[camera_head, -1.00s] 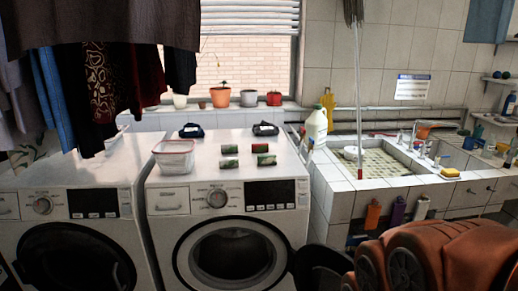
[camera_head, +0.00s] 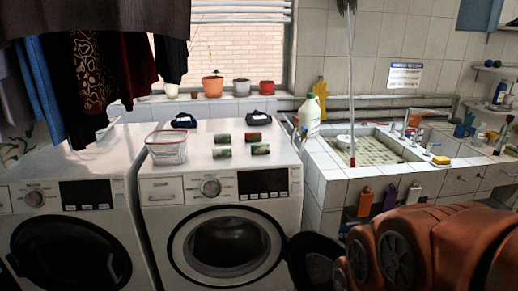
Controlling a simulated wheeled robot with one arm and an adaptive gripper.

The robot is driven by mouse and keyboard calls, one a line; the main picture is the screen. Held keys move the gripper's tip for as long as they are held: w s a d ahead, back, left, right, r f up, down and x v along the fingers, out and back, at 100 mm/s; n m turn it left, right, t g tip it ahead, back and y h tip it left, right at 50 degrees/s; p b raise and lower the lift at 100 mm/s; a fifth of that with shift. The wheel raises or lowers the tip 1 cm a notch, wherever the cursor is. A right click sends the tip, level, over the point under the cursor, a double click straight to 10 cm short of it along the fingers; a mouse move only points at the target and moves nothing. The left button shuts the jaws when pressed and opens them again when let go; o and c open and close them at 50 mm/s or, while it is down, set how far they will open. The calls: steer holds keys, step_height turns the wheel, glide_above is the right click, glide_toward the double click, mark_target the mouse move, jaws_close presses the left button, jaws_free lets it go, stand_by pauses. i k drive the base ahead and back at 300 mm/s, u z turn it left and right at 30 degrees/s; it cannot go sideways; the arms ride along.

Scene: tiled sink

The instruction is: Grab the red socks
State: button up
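Several small rolled bundles lie on top of the right washing machine (camera_head: 150,213). One with a red part (camera_head: 254,136) is at the back right of the group. A red and green one (camera_head: 222,139) lies to its left. Two mostly green ones lie in front, at the left (camera_head: 222,153) and at the right (camera_head: 260,149). They look like rolled socks, but they are too small to be sure. Two dark folded bundles lie further back, at the left (camera_head: 184,120) and right (camera_head: 260,117). My gripper is not in view; only my orange arm shows at the lower right.
Dark clothes (camera_head: 95,75) hang at upper left. A white bottle (camera_head: 309,116) stands beside the tiled sink (camera_head: 373,150). Potted plants (camera_head: 212,86) line the sill. The machine's front top is clear.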

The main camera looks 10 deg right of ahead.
mark_target(248, 137)
steer(key=z, duration=0.35)
steer(key=i, duration=1.1)
steer(key=u, duration=0.75)
steer(key=i, duration=0.4)
steer(key=u, duration=0.45)
